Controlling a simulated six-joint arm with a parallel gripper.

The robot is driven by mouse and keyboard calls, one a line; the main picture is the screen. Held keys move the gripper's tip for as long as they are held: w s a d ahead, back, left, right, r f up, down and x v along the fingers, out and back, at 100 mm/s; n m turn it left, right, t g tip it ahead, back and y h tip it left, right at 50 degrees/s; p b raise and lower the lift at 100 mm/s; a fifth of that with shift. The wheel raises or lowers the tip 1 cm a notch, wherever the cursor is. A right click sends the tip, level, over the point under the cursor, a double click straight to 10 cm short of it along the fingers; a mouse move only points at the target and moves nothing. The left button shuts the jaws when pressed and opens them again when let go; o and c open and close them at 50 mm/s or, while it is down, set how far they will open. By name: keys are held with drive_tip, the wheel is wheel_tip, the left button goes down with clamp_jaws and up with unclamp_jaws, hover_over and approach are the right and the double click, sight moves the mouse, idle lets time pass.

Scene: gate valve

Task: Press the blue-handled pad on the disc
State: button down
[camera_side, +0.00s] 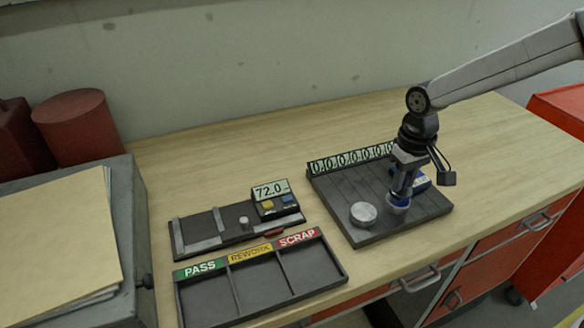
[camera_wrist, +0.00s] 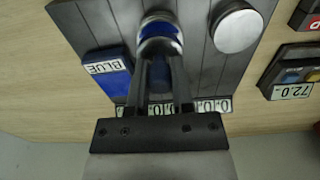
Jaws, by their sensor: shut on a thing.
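A blue-handled pad (camera_side: 398,208) with a pale round base is between the fingers of my gripper (camera_side: 402,190), which is shut on it. In the wrist view the pad (camera_wrist: 160,40) shows blue and silver at the fingertips (camera_wrist: 161,72). Its base is low over the dark grooved board; I cannot tell whether it touches. A silver disc (camera_side: 363,213) lies on the board just left of the pad in the side view. In the wrist view the disc (camera_wrist: 236,28) is to the right of the pad, apart from it. My fingers hide part of the handle.
A blue block labelled BLUE (camera_wrist: 107,76) sits on the board (camera_side: 345,190) beside my gripper. A row of number plates (camera_side: 345,160) lines the board's back edge. A gauge with a 72.0 display (camera_side: 271,192) and a PASS/REWORK/SCRAP tray (camera_side: 340,275) stand to the left.

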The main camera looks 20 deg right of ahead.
drive_tip(key=shift+r, duration=2.6)
